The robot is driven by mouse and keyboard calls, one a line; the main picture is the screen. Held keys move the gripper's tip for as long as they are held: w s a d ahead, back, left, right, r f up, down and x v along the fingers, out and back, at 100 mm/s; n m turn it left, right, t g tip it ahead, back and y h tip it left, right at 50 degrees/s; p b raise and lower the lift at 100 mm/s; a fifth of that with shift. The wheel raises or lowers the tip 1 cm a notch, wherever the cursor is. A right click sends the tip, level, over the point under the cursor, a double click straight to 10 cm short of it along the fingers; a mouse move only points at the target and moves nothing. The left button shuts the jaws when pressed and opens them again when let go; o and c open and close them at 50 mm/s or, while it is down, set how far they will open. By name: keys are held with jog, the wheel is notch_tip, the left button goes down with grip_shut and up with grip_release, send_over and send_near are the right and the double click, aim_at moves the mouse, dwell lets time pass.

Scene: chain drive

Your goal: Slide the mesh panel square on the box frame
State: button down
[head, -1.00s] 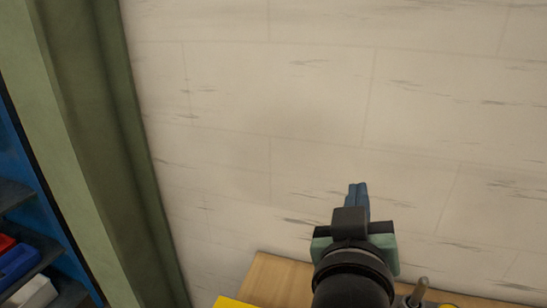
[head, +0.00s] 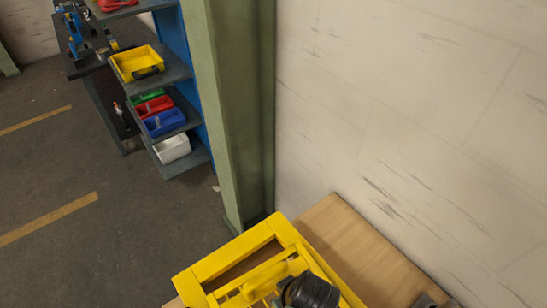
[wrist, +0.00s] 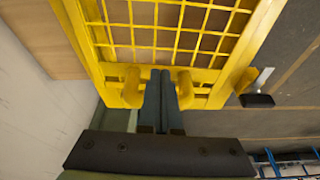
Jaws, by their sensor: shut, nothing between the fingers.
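The yellow mesh panel (wrist: 156,28) fills the upper part of the wrist view, its grid bordered by yellow bars. Yellow framing (head: 232,256) also shows at the bottom of the head view, on a wooden top; I cannot clearly tell panel from box frame there. My gripper (wrist: 162,72) is shut and empty. Its fingertips are at the panel's near bar, between two stubby yellow posts (wrist: 131,88). I cannot tell whether they touch the bar. In the head view my wrist hides the fingertips and part of the yellow framing.
The wooden top (head: 355,245) runs along the pale wall (head: 400,110). A green column (head: 232,120) stands just behind the yellow framing. A shelf with coloured bins (head: 137,63) is at the back left. Open floor (head: 90,165) lies left. A dark-ended lever (wrist: 257,98) sits by the panel's right corner.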

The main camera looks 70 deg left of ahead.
aim_at(274, 295)
jog(key=x, duration=0.3)
jog(key=shift+d, duration=0.1)
jog(key=a+p, duration=0.1)
jog(key=a, duration=0.1)
jog(key=shift+s+a+r+p, duration=0.15)
jog(key=shift+a+r+p, duration=0.05)
jog(key=shift+a+p, duration=0.2)
jog(key=shift+a+f, duration=0.15)
jog(key=shift+a, duration=0.4)
